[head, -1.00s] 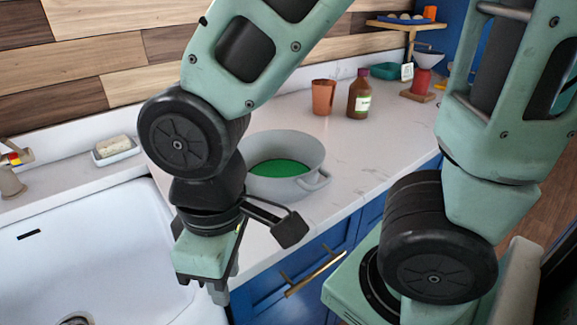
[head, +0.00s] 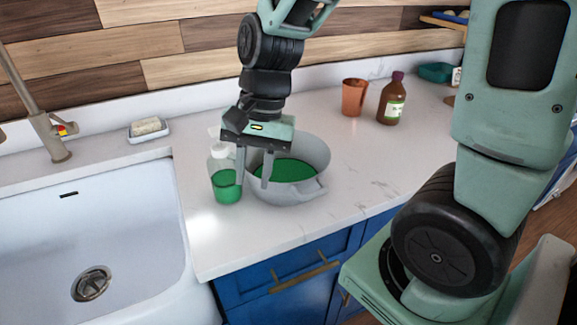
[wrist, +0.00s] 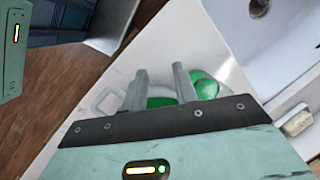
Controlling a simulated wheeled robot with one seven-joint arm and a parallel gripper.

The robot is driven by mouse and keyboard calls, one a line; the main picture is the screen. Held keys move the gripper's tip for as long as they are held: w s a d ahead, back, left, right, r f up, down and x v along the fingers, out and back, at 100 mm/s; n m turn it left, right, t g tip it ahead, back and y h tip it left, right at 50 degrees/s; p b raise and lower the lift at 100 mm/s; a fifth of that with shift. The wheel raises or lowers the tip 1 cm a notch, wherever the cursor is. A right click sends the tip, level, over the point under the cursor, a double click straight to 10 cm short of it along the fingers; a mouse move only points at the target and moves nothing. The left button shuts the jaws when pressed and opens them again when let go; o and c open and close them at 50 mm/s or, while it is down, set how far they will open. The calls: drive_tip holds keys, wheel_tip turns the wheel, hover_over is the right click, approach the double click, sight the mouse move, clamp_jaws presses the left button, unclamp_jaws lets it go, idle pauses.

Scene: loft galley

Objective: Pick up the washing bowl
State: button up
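The washing bowl (head: 290,194) is a grey round basin with side handles and green inside, upright on the white counter right of the sink. In the wrist view part of the bowl (wrist: 104,98) shows beyond my fingers. My gripper (head: 253,182) points down at the bowl's left side, with its two fingers apart and nothing seen between them. The left finger appears near the left rim and the right finger in front of the green interior. I cannot tell whether they touch the bowl. The fingers also show apart in the wrist view (wrist: 159,74).
A clear bottle of green liquid (head: 226,180) stands close left of the bowl and my gripper. A terracotta cup (head: 354,97) and a brown bottle (head: 392,100) stand behind right. The sink (head: 95,240), tap (head: 48,135) and soap dish (head: 149,130) are left.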

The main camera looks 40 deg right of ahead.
drive_tip(key=w+d+r+m+t+p, duration=0.1)
drive_tip(key=w+d+r+m+p, duration=0.1)
drive_tip(key=d+m, duration=0.65)
drive_tip(key=w+d+r+m+t+p, duration=0.1)
drive_tip(key=d+r+m+t+p, duration=0.1)
drive_tip(key=d+m, duration=0.65)
drive_tip(key=w+d+r+m+t+p, duration=0.1)
drive_tip(key=w+d+m+p, duration=0.1)
drive_tip(key=d+m, duration=0.65)
drive_tip(key=n, duration=0.2)
approach(298, 159)
drive_tip(key=shift+y, duration=0.3)
drive_tip(key=shift+d+b+x, duration=0.15)
drive_tip(key=shift+b+x, duration=0.15)
drive_tip(key=shift+x, duration=1.1)
drive_tip(key=shift+d+b+x, duration=0.2)
drive_tip(key=shift+b+x, duration=0.1)
drive_tip(key=shift+x, duration=1.15)
drive_tip(key=shift+w, duration=0.1)
clamp_jaws()
